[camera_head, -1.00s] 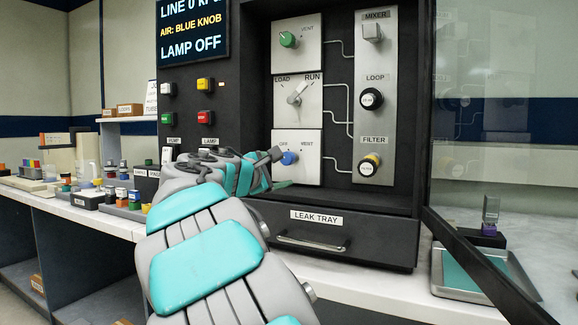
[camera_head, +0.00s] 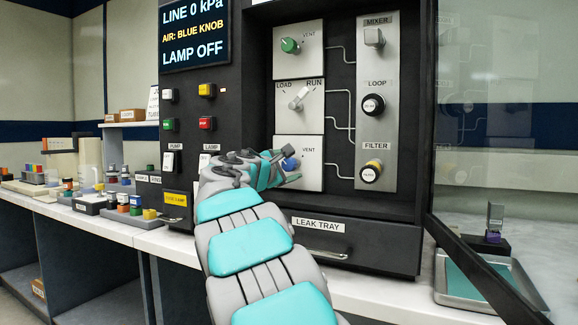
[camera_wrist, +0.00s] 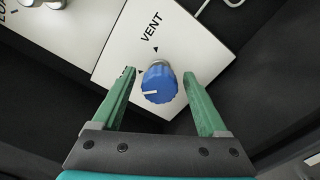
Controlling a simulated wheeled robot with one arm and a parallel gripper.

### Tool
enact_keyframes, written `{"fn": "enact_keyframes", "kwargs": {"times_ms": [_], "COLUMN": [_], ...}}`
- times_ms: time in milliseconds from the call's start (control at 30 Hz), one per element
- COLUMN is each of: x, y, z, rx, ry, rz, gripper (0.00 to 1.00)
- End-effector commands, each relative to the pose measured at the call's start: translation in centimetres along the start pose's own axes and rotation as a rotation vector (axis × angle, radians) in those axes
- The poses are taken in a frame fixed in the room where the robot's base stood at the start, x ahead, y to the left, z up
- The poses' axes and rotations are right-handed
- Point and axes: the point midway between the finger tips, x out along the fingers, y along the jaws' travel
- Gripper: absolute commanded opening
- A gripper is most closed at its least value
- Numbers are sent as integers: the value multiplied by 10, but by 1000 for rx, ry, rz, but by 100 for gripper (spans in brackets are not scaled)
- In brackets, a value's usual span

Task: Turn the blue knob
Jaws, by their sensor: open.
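The blue knob (camera_head: 290,164) sits on the lowest white plate of the panel, below the word VENT; my gripper partly covers it in the head view. In the wrist view the blue knob (camera_wrist: 159,84) shows whole, with a white pointer line toward the picture's left. My gripper (camera_wrist: 165,78) is open, with one green finger on each side of the knob and a gap on both sides. In the head view my gripper (camera_head: 287,167) is at the lowest plate. A screen (camera_head: 194,33) reads "LINE 0 kPa", "AIR: BLUE KNOB", "LAMP OFF".
A green knob (camera_head: 290,45) and a LOAD/RUN lever (camera_head: 299,98) sit above. Mixer, loop and filter controls (camera_head: 372,105) stand to the right. The leak tray drawer (camera_head: 318,235) is below. A glass door (camera_head: 505,130) stands open at right.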

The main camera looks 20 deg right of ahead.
Motion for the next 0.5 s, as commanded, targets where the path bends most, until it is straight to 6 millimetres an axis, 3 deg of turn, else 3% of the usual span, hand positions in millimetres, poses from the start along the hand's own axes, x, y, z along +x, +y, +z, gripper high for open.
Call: {"fn": "enact_keyframes", "kwargs": {"times_ms": [100,500], "x": [0,0], "y": [0,0], "z": [0,0], "rx": [0,1], "ry": [0,0], "rz": [0,0], "gripper": [75,30]}}
